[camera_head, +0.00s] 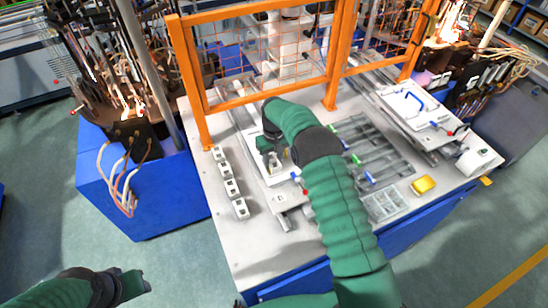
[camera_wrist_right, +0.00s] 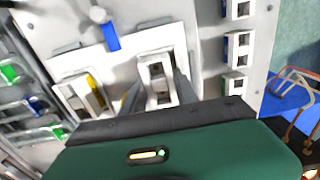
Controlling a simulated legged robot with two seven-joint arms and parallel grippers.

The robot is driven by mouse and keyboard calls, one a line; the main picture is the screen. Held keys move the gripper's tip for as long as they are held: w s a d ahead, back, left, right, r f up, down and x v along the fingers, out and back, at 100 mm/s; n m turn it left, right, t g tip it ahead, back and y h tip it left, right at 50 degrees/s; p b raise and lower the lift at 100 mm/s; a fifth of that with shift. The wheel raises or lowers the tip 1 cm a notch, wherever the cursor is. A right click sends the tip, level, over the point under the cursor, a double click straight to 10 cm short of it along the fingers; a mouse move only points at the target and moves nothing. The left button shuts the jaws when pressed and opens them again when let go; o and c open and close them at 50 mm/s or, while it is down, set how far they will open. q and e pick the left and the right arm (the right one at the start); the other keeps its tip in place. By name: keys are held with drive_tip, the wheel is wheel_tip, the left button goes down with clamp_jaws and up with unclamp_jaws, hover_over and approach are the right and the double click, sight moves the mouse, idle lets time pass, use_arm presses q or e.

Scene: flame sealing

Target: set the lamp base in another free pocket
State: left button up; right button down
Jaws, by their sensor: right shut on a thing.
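My right gripper (camera_head: 270,150) is over the white plate with pockets (camera_head: 280,179), left of the table's middle. It is shut on a small white lamp base (camera_wrist_right: 157,72), which shows between the dark fingers in the right wrist view. In the head view the lamp base is mostly hidden by the gripper. Left of it in the wrist view, another white frame (camera_wrist_right: 84,97) with a yellow part sits at the plate (camera_wrist_right: 150,40). I cannot tell whether the held base touches the plate. My left gripper (camera_head: 132,284) is low at the left, away from the table; its jaw opening is unclear.
A row of white blocks (camera_head: 232,188) stands left of the plate. An orange mesh fence (camera_head: 262,62) stands behind. Right of my arm lie a rack of slots (camera_head: 375,150), a clear bin (camera_head: 384,205) and a yellow block (camera_head: 423,185).

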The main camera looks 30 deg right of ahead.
drive_tip(key=shift+s+d+f, duration=0.2)
drive_tip(key=shift+s+d, duration=0.15)
drive_tip(key=shift+d, duration=0.2)
drive_tip(key=c, duration=1.2)
unclamp_jaws()
drive_tip(key=shift+a, duration=0.3)
drive_tip(key=shift+o, duration=1.3)
drive_tip(key=shift+a+r+h, duration=0.1)
drive_tip(key=shift+a+h, duration=0.2)
drive_tip(key=shift+a, duration=0.2)
drive_tip(key=shift+w+a, duration=0.15)
drive_tip(key=shift+a, duration=0.35)
drive_tip(key=shift+w+d, duration=0.1)
drive_tip(key=shift+d, duration=0.7)
use_arm(q)
drive_tip(key=shift+a+f, duration=0.3)
drive_tip(key=shift+a, duration=0.6)
use_arm(e)
drive_tip(key=shift+a+r, duration=0.15)
drive_tip(key=shift+a, duration=0.45)
